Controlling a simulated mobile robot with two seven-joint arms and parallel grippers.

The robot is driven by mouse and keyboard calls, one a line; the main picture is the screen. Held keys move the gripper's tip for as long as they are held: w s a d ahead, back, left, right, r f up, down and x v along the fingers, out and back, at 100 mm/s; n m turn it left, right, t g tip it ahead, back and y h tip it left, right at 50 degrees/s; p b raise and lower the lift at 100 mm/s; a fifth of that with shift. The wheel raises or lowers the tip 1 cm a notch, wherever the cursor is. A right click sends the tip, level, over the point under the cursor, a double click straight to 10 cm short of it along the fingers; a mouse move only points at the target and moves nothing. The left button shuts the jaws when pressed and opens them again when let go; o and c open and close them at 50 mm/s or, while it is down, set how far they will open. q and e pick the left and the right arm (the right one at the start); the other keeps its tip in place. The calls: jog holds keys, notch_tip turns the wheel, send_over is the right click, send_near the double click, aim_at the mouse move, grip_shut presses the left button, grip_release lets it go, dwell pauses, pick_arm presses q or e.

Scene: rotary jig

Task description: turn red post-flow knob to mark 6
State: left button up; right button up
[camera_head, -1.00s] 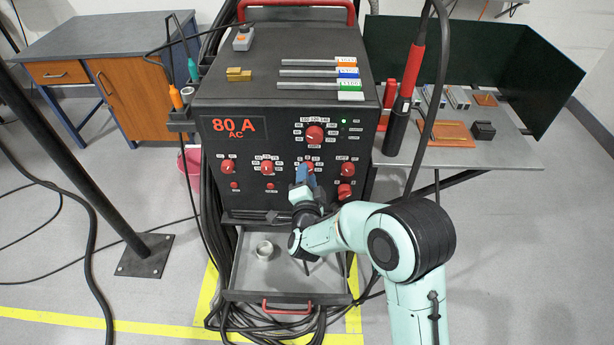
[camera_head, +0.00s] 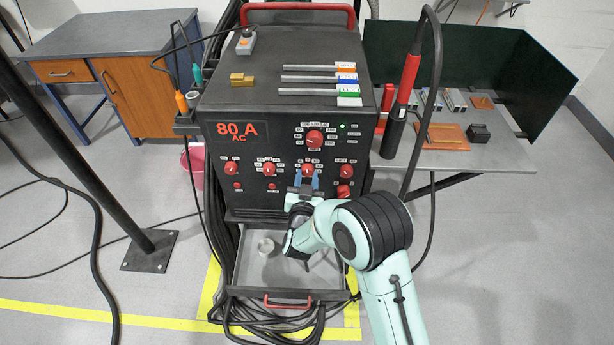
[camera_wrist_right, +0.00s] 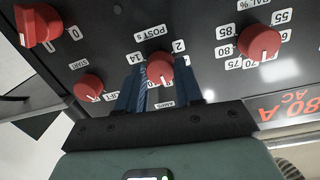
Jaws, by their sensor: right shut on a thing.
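The red post-flow knob (camera_head: 308,169) is in the middle row on the front of the black welder, right of centre. In the right wrist view the same knob (camera_wrist_right: 160,69) shows beside the "POST s" label, with marks around it, some hidden by the fingers. My right gripper (camera_head: 307,179) comes from below, its blue fingers on either side of the knob. In the wrist view the gripper (camera_wrist_right: 165,80) is shut on the knob. The exact mark its pointer faces is not clear. My left gripper is not in view.
Other red knobs stand close by: one above (camera_head: 315,138), one to the left (camera_head: 269,169) and one to the right (camera_head: 345,170). A torch (camera_head: 402,95) stands right of the welder.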

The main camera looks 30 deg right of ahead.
jog(key=n+p, duration=0.1)
jog(key=n, duration=0.2)
jog(key=shift+f+n+h+p, duration=0.1)
jog(key=shift+n+h+p, duration=0.3)
jog(key=shift+n+p, duration=0.9)
jog(key=shift+n+b, duration=0.4)
jog(key=shift+n, duration=0.1)
jog(key=o, duration=1)
jog(key=shift+o, duration=0.2)
jog(key=shift+s, duration=0.1)
jog(key=v, duration=1.3)
jog(key=shift+s, duration=0.15)
